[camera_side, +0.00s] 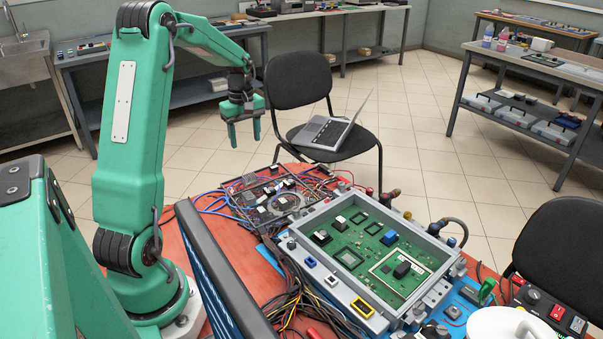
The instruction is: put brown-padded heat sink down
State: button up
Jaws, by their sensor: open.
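My gripper (244,138) hangs in the air above the far part of the red table, fingers pointing down and apart. Nothing shows between them. A grey-framed case with a green circuit board (364,277) lies on the table, well below and to the right of my gripper. On the board sit a black block (402,270), a blue block (389,238) and two black blocks with white tops (321,238) (341,222). No brown pad shows on any of them, so I cannot tell which is the brown-padded heat sink.
A flat unit with several small parts and blue and red cables (275,196) lies behind the case. Dark cables (292,290) run along its left side. A black chair holding a laptop (325,132) stands beyond the table. A white round lid (513,324) is at front right.

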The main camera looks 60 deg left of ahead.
dwell(0.3)
jog(key=s+d+r+m+t+y, duration=0.1)
jog(key=d+r+m, duration=0.35)
jog(key=d, duration=0.45)
jog(key=s+d+r+m+t, duration=0.1)
jog(key=d+r+m+t, duration=0.1)
jog(key=d+r+m, duration=0.5)
jog(key=s+d+m+t+h, duration=0.1)
jog(key=s+d+m+t, duration=0.1)
jog(key=s+d+m, duration=0.4)
jog(key=s+d, duration=0.5)
jog(key=d, duration=0.4)
jog(key=shift+s+d+f+t, duration=0.15)
jog(key=shift+s+f+t, duration=0.05)
jog(key=shift+t, duration=0.1)
